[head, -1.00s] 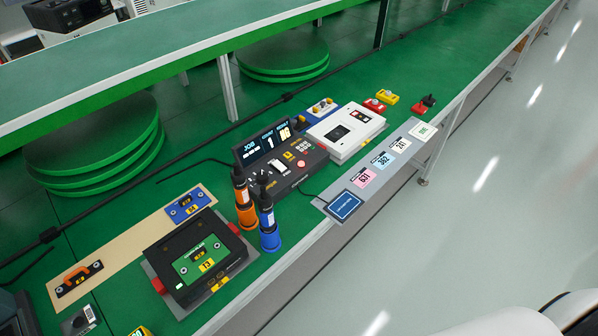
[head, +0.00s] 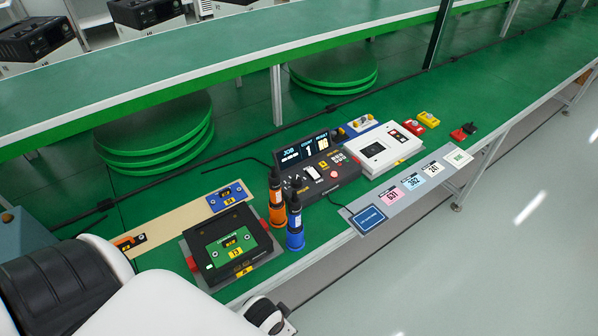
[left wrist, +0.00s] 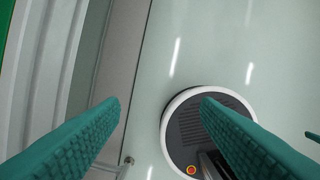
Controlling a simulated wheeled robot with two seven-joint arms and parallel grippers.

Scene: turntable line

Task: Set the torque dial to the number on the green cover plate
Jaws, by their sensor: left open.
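The green cover plate (head: 221,256) lies in a black frame at front left in the head view; its yellow label seems to read 13. The black control unit (head: 345,184) stands behind and right of it, with a lit JOB display (head: 303,149). A dark knob (head: 296,183) at its left end may be the torque dial, partly hidden by two drivers; its setting is too small to read. My left gripper (left wrist: 160,105) is open and empty in the left wrist view, with teal fingers above the floor, away from the dial. My right gripper is not in view.
An orange driver (head: 277,208) and a blue driver (head: 295,233) stand upright before the control unit. A white box (head: 383,148) sits to its right. Number cards and a blue card (head: 368,217) lie on a grey strip along the front edge. The bench's far right is clear.

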